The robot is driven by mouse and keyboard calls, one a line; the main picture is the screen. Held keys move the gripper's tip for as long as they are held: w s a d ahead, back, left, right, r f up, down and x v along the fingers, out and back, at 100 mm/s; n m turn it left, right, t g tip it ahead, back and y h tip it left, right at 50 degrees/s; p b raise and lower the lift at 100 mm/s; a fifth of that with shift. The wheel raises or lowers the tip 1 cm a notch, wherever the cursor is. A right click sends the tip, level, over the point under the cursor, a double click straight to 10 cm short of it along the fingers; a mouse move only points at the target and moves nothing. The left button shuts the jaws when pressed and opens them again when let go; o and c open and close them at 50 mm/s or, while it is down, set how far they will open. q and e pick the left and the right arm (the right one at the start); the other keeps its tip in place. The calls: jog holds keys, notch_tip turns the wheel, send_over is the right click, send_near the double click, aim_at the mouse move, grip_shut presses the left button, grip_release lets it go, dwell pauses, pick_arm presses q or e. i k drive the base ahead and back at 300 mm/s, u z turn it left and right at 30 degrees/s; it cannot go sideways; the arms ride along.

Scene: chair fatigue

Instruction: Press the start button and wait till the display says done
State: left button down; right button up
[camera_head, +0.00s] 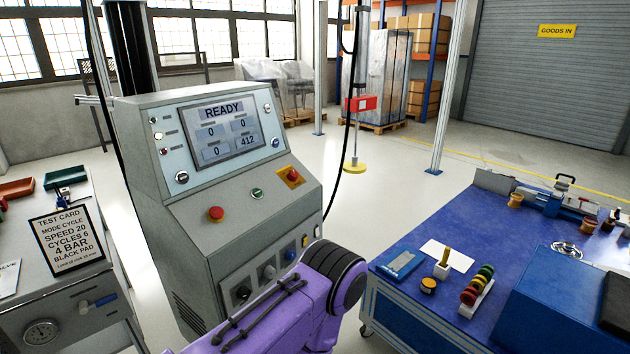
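A grey control console (240,240) stands left of centre. Its display (222,132) reads "READY", with boxes showing 0, 0, 0 and 412. On the sloped panel below are a green button (257,193) in a pale ring, a red mushroom button (216,214) to its left, and a red button on a yellow plate (292,175) to its right. The label on the green button is too small to read. A purple link of my arm rises at the bottom centre, in front of the console's lower right part. Neither gripper shows.
A test card (66,240) stands on a grey bench at left, reading speed 20, cycles 6, 4 bar, black pad. A blue-topped bench (410,290) with tools and coloured rings stands at right. A black cable hangs beside the console's right side. Open floor lies behind.

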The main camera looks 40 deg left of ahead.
aim_at(257, 192)
jog(key=u, duration=0.1)
jog(key=i, duration=1.2)
jog(key=u, duration=1.35)
jog(key=i, duration=0.9)
jog(key=u, duration=0.85)
